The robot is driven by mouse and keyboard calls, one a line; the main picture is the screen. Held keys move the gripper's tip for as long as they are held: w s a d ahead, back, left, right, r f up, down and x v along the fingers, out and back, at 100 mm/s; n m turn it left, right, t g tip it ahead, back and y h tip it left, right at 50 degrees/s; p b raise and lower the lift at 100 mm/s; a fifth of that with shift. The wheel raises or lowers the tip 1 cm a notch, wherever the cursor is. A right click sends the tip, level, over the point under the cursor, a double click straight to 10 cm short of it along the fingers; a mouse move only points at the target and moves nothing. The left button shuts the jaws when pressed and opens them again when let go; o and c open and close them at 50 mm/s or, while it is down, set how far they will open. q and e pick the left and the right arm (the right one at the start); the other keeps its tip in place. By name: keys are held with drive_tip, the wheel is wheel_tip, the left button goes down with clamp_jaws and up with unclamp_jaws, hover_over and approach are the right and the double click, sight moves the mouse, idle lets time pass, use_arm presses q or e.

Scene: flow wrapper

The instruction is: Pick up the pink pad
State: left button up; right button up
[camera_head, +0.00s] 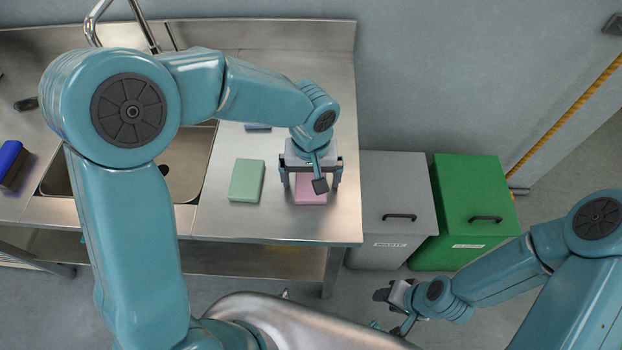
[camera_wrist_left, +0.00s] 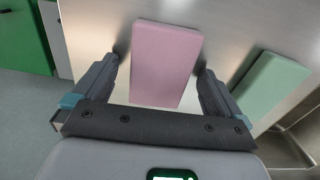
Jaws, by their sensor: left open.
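The pink pad (camera_head: 311,192) is a flat block on the steel counter, partly covered by my left gripper (camera_head: 310,185) in the head view. In the left wrist view the pink pad (camera_wrist_left: 165,60) shows between the two spread fingers. My left gripper is open, with one finger on each side of the pad and gaps between fingers and pad. Whether the fingertips reach down to the counter is unclear. My right gripper (camera_head: 391,312) is away from the counter at the lower right, its fingers apart and empty.
A green pad (camera_head: 246,180) lies left of the pink pad, and a bluish item (camera_head: 258,127) lies behind, partly hidden. A sink (camera_head: 190,165) and a blue brush (camera_head: 10,158) are at left. A grey bin (camera_head: 395,190) and a green bin (camera_head: 470,200) stand right of the counter.

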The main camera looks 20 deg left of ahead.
use_arm(q)
drive_tip(key=c, duration=1.1)
wheel_tip(320, 180, up, 20)
drive_tip(key=shift+r+p, duration=0.1)
drive_tip(key=shift+p, duration=0.35)
drive_tip(key=shift+o, duration=0.3)
